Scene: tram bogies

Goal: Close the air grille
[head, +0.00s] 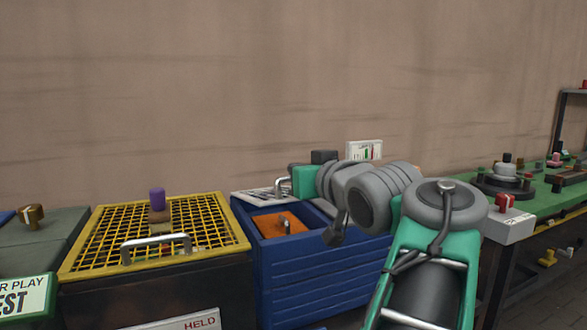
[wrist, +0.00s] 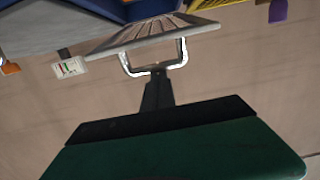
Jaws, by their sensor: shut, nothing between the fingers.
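The air grille appears to be the pale slatted panel (wrist: 150,34) with a bright U-shaped handle (wrist: 182,54), seen at a slant in the wrist view. In the head view the grille (head: 258,195) stands at the back of the blue cabinet (head: 325,272), whose top is open in front of it. My gripper (wrist: 157,72) is shut and empty, its dark fingertips at the handle's bar; I cannot tell whether they touch. In the head view my gripper (head: 281,188) points left at the grille, and my arm hides part of the cabinet.
An orange item (head: 280,223) shows inside the cabinet. A green workbench (head: 547,200) with parts is at right. The wall is close behind.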

